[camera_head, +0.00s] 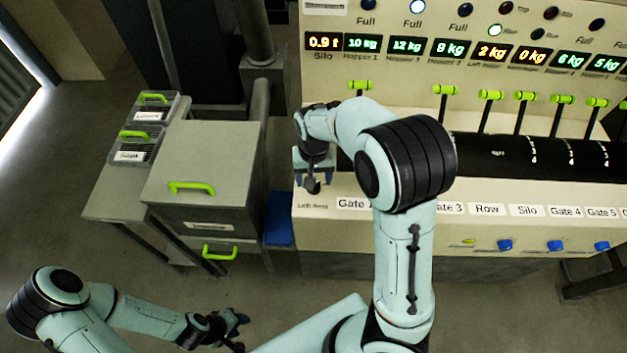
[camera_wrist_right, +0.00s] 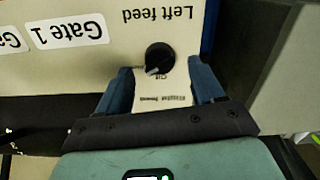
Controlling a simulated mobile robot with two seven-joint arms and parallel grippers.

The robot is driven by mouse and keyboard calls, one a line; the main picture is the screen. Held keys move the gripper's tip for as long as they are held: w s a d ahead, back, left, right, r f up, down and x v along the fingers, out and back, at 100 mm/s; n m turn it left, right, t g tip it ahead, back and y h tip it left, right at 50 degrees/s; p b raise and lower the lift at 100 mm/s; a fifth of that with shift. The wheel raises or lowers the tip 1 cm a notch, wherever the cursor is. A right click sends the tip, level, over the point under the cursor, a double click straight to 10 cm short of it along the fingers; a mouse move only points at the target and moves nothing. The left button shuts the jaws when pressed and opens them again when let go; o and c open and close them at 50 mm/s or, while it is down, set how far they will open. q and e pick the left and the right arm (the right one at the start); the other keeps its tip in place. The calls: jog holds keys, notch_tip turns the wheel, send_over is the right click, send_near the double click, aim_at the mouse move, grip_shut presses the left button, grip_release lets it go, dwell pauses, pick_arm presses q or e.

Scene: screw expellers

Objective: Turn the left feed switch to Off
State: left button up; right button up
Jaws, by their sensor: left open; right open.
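The left feed switch (camera_wrist_right: 160,57) is a round black knob on the cream panel, below the upside-down "Left feed" label (camera_wrist_right: 157,14) in the right wrist view. Its pale pointer mark points down and slightly left in that view; small lettering beside it is hard to read. My right gripper (camera_wrist_right: 161,78) is open, its blue fingers on either side near the knob with no clear contact. In the head view my right gripper (camera_head: 313,178) hangs over the panel's left end and largely hides the knob. My left gripper (camera_head: 239,332) is open and empty, low over the floor.
A "Gate 1" label (camera_wrist_right: 69,30) is beside the switch. Green-topped levers (camera_head: 490,95) and lit displays (camera_head: 407,46) line the machine. Several blue knobs (camera_head: 505,245) are on its front. A grey cabinet (camera_head: 215,150) stands left of the panel.

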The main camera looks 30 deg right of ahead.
pick_arm(q)
jog(key=shift+w+r, duration=0.1)
jog(key=shift+w, duration=0.1)
pick_arm(e)
jog(key=shift+f, duration=1.4)
jog(key=c, duration=1.1)
jog(key=shift+o, duration=0.2)
